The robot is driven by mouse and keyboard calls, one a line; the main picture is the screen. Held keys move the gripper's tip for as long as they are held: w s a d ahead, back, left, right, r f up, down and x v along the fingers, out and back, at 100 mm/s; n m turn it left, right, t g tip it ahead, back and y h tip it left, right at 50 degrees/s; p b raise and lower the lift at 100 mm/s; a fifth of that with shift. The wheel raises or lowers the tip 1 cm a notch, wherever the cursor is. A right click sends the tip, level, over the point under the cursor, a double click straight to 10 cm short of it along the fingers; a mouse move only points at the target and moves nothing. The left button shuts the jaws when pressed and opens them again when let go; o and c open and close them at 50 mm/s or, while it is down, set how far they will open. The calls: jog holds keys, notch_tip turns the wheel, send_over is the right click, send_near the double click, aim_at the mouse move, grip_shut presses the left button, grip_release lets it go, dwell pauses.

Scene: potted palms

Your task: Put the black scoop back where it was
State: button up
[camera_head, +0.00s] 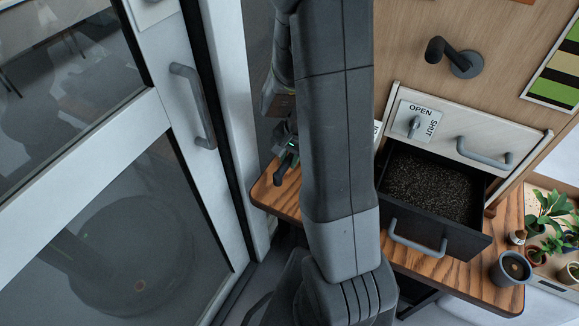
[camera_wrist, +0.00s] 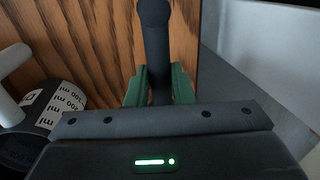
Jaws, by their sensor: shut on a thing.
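My gripper (camera_wrist: 159,88) has its green fingers shut on a black handle with a rounded end, which I take as the black scoop (camera_wrist: 155,35). The scoop's bowl is hidden behind the gripper body. The handle shows over the wooden tabletop (camera_wrist: 95,40); I cannot tell whether the scoop touches it. In the head view my gripper (camera_head: 288,145) is just left of my arm, over the table's left end, with the dark scoop (camera_head: 284,168) below it, small and partly hidden.
A dark cup-like vessel with a white 100 ml label (camera_wrist: 58,105) and a pale handle is close left of my gripper. An open drawer (camera_head: 466,242) of dark granules stands right of my arm, under an OPEN/SHUT latch (camera_head: 414,125). Potted plants (camera_head: 548,215) are far right; a glass door (camera_head: 120,220) is left.

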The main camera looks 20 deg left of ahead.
jog(key=shift+f, duration=1.95)
jog(key=shift+f+b, duration=0.15)
jog(key=shift+b, duration=0.15)
jog(key=o, duration=0.9)
jog(key=r, duration=0.4)
jog(key=d+r+p, duration=0.1)
jog(key=r, duration=0.3)
jog(key=d+r, duration=0.1)
jog(key=r, duration=0.3)
jog(key=shift+s+d, duration=0.1)
jog(key=shift+d, duration=0.1)
